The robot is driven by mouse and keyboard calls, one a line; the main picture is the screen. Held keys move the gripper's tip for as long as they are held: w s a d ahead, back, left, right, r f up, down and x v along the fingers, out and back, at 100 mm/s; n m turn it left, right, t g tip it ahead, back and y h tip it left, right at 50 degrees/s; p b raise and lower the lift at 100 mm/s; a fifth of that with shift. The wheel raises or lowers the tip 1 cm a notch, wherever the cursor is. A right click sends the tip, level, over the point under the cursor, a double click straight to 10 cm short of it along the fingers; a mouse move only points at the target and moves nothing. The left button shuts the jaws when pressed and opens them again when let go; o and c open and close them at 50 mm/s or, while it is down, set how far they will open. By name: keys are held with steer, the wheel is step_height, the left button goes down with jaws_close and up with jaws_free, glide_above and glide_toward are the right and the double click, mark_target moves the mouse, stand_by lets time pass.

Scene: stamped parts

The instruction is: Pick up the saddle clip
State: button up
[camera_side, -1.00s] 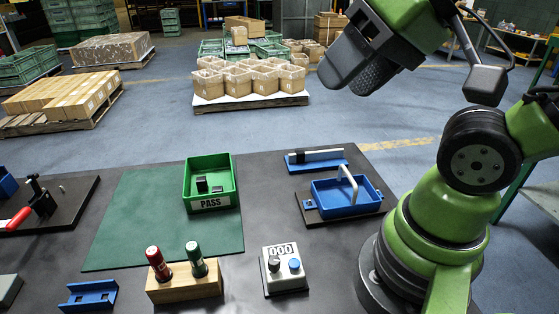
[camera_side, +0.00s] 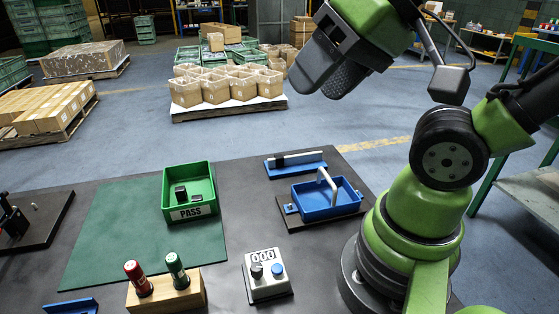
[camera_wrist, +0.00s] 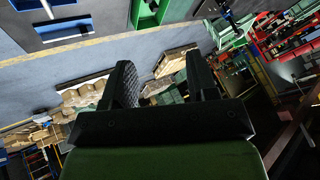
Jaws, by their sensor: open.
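I cannot tell for certain which thing is the saddle clip. Small black parts (camera_side: 181,193) lie in the green tray marked PASS (camera_side: 190,212). A pale arched piece (camera_side: 327,186) stands up at the blue tray (camera_side: 339,206). My gripper (camera_side: 331,72) is raised high at the top of the side view, well above the table and away from all the parts. In the wrist view its two dark fingers (camera_wrist: 159,62) are apart with nothing between them.
A wooden block (camera_side: 178,293) holds a red and a green cylinder. A blue fixture (camera_side: 296,162) lies behind the blue tray. A blue piece (camera_side: 70,307) is cut off at the lower left. The green mat (camera_side: 120,235) is mostly clear.

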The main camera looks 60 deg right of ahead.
steer(key=w+d+n+g+h, duration=0.2)
steer(key=w+d+n+g, duration=0.15)
steer(key=w, duration=0.55)
steer(key=n+g+h, duration=0.3)
steer(key=n+g, duration=0.4)
steer(key=n, duration=0.3)
glide_above(282, 156)
steer(key=w+a, duration=0.2)
steer(key=shift+m, duration=0.25)
steer(key=f, duration=2.4)
steer(key=shift+d+f, duration=0.1)
steer(key=shift+d, duration=0.1)
steer(key=x, duration=0.6)
steer(key=shift+s+d, duration=0.1)
steer(key=shift+s, duration=0.05)
